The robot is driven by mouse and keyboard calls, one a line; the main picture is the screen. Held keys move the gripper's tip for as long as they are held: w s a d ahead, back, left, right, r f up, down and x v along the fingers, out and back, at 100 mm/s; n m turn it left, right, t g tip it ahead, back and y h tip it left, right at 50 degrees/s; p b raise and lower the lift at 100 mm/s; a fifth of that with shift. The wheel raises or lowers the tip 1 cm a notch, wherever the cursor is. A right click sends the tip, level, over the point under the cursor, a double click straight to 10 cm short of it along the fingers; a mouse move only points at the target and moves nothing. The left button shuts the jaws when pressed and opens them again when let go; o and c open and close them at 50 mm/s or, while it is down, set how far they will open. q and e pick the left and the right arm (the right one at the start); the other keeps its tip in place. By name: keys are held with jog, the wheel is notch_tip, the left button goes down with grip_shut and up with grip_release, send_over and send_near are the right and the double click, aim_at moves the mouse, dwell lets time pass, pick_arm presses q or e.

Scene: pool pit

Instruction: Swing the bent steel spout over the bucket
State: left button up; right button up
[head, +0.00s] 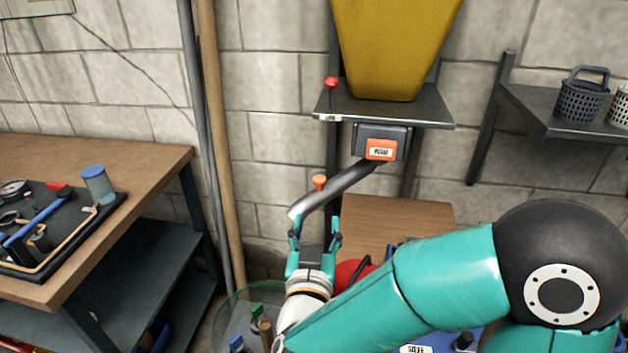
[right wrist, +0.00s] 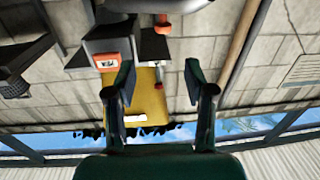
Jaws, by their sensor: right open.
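The bent steel spout (head: 338,187) runs down and left from a dark box under the yellow hopper, with an orange knob (head: 319,182) on its top side. My right gripper (head: 316,226) is open and empty, pointing up just below and beside the spout's lower end. In the right wrist view the spout (right wrist: 185,5) and its knob (right wrist: 162,24) lie beyond the open fingers (right wrist: 158,78). I cannot tell if a finger touches the spout. A red rounded thing (head: 350,272) shows partly behind my right arm; I cannot tell if it is the bucket. My left gripper is out of view.
The yellow hopper (head: 393,45) stands on a wall shelf (head: 425,108). A clear round bin (head: 222,322) with several tools stands below my right gripper. A workbench (head: 140,155) with a tool tray is at left; a shelf (head: 545,120) with baskets is at right.

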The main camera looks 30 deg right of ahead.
aim_at(318, 184)
jog(key=x, duration=0.5)
jog(key=p+x, duration=0.1)
jog(key=x, duration=0.4)
jog(key=p+x, duration=0.1)
jog(key=x, duration=0.4)
jog(key=shift+w+a, duration=0.2)
jog(key=shift+a, duration=0.05)
grip_shut()
jog(key=shift+a, duration=0.1)
